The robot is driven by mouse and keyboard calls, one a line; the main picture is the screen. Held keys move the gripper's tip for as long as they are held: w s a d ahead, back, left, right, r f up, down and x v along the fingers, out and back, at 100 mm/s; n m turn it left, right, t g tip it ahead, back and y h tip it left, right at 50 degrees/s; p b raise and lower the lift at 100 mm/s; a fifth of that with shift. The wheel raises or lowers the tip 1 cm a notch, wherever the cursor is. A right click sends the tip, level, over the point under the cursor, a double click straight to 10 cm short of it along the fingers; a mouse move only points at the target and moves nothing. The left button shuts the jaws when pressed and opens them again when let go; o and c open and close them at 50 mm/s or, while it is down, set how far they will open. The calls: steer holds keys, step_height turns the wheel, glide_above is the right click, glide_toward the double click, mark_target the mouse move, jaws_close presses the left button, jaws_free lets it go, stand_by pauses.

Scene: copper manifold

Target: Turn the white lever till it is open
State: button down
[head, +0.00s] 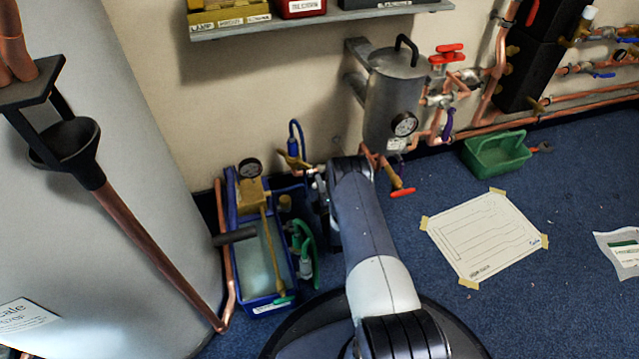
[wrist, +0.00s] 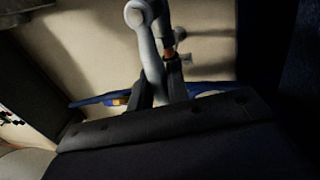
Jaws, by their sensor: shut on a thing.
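The white lever (wrist: 147,45) shows in the wrist view as a pale grey-white bar with a rounded upper end. It runs down between the two dark fingers of my gripper (wrist: 160,88). My gripper is shut on the lever's lower part, with one finger on each side. The fingers and the dark gripper body hide the gripped part. In the head view my arm covers the gripper and most of this spot, and I cannot make out the lever there. How far the lever is turned I cannot tell.
A blue tray (head: 231,200) with a brass pump stands left of my arm. A steel tank (head: 392,100) with a gauge and copper pipes stands behind it. A green caddy (head: 490,155) and a taped paper sheet (head: 483,235) lie right.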

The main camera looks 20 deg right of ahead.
steer(key=shift+f+n, duration=0.2)
steer(key=shift+n, duration=0.1)
steer(key=c, duration=1.4)
jaws_free()
steer(key=shift+r, duration=0.1)
steer(key=shift+s, duration=0.1)
steer(key=s+p, duration=0.1)
steer(key=s, duration=0.2)
steer(key=s+f+p, duration=0.1)
steer(key=s, duration=0.3)
steer(key=s+f+p, duration=0.1)
steer(key=s, duration=0.2)
steer(key=shift+s+f+p, duration=0.1)
steer(key=shift+s+p, duration=0.15)
steer(key=shift+p, duration=0.1)
steer(key=w+b, duration=0.1)
steer(key=w, duration=0.2)
steer(key=w+r+b, duration=0.1)
steer(key=w, duration=0.2)
steer(key=w+r+b, duration=0.1)
steer(key=w, duration=0.3)
steer(key=shift+w+b, duration=0.1)
steer(key=shift+b, duration=0.25)
steer(key=shift+w, duration=0.25)
steer(key=shift+r, duration=0.15)
